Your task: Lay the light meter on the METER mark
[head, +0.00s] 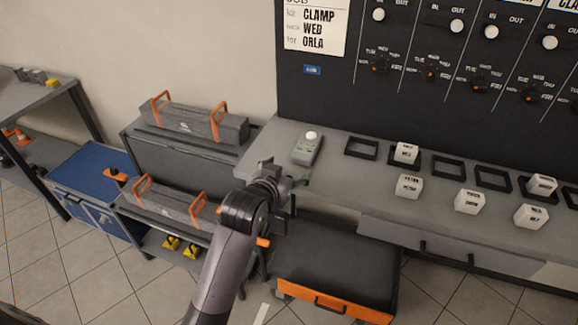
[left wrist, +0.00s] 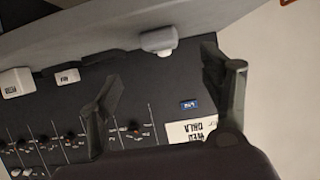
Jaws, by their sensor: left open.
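The light meter (head: 306,147) is a small grey-green device with a white dome, lying on the grey counter near its left end. My left gripper (head: 272,172) is at the counter's left end, close to the meter on its left and near side, and holds nothing. In the left wrist view its two fingers (left wrist: 168,82) stand wide apart. A pale rounded object (left wrist: 158,40) beyond and between the fingers looks like the meter. I cannot make out a METER mark in either view. My right gripper is out of view.
White labelled cubes (head: 467,201) and black square frames (head: 361,148) stand along the counter (head: 340,180). A dark panel with knobs (head: 430,70) rises behind. An orange-edged drawer (head: 335,300) is open below. A cart with grey orange-handled cases (head: 195,125) stands left.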

